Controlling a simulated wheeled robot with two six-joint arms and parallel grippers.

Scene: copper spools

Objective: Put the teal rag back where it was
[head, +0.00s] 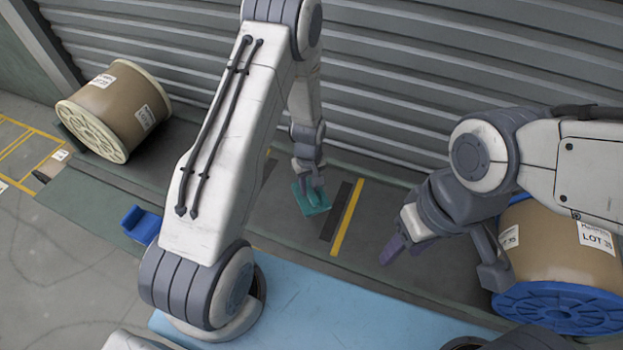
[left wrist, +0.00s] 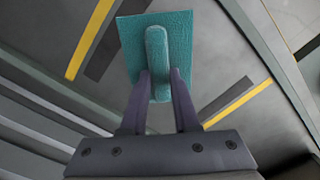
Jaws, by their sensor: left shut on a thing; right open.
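The teal rag (head: 311,203) is a flat square with a raised ridge, on or just above the dark green bench surface near the corrugated wall. My left gripper (head: 312,186) is above it, shut on the ridge. In the left wrist view the teal rag (left wrist: 180,45) shows clearly, with the left gripper's fingers (left wrist: 158,85) on either side of its ridge. I cannot tell whether the rag touches the surface. My right gripper (head: 436,265) is open and empty at the right, in front of the spool with the blue flange.
A spool with cream flanges (head: 118,108) lies on its side at the back left. A spool with a blue flange (head: 563,258) stands at the right. A yellow stripe (head: 347,217) and a black strip (head: 335,210) lie right of the rag.

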